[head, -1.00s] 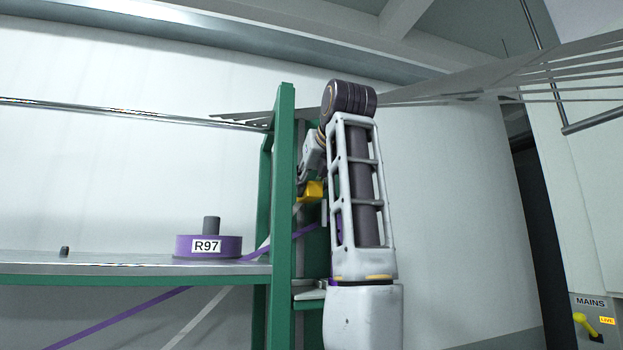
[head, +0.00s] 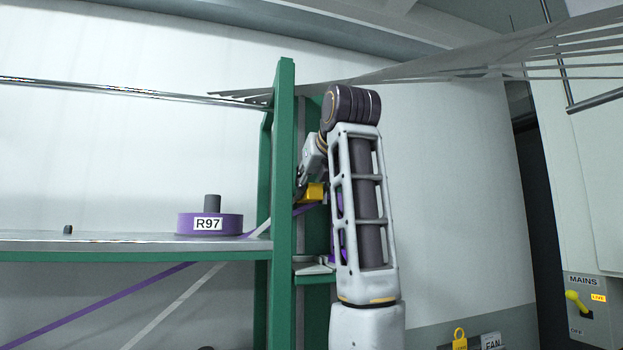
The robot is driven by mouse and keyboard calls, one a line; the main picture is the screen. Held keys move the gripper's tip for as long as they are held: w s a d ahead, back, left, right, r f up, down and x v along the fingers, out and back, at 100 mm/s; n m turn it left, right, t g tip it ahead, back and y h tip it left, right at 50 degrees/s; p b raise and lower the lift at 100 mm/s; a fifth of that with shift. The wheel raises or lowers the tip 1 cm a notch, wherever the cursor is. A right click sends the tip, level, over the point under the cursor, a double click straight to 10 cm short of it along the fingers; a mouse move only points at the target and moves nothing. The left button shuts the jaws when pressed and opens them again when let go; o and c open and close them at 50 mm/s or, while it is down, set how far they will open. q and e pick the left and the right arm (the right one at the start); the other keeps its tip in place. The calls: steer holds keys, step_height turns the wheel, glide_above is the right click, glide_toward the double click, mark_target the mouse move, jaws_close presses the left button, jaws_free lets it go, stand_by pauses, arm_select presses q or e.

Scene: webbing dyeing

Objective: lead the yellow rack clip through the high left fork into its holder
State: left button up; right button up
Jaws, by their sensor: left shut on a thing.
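The yellow rack clip (head: 314,192) is held in my left gripper (head: 303,190), which is shut on it beside the green rack upright (head: 284,200). The gripper is small and partly hidden behind my own arm, so its fingertips are hard to make out. A pale webbing strap (head: 190,296) runs from low left up behind the upright toward the clip. A light grey bracket (head: 312,267) sits on the upright below the clip; I cannot tell whether it is the high left fork. The holder cannot be made out. My right gripper is out of view.
A purple webbing roll labelled R97 (head: 210,223) stands on the shelf (head: 130,243) left of the upright. A purple strap (head: 120,298) crosses below. A chrome bar (head: 130,90) runs high left. A MAINS switch box (head: 593,308) is at far right.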

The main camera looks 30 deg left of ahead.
arm_select(q)
steer(key=shift+f, duration=0.75)
steer(key=shift+s+a+f+b, duration=0.1)
steer(key=shift+f+b, duration=1.55)
steer(key=shift+f, duration=0.4)
steer(key=shift+s+f+b, duration=0.1)
steer(key=shift+f+b, duration=1.55)
steer(key=shift+f, duration=0.4)
steer(key=shift+f+b, duration=1.45)
steer(key=shift+f, duration=0.65)
steer(key=o, duration=1.1)
steer(key=shift+w, duration=0.15)
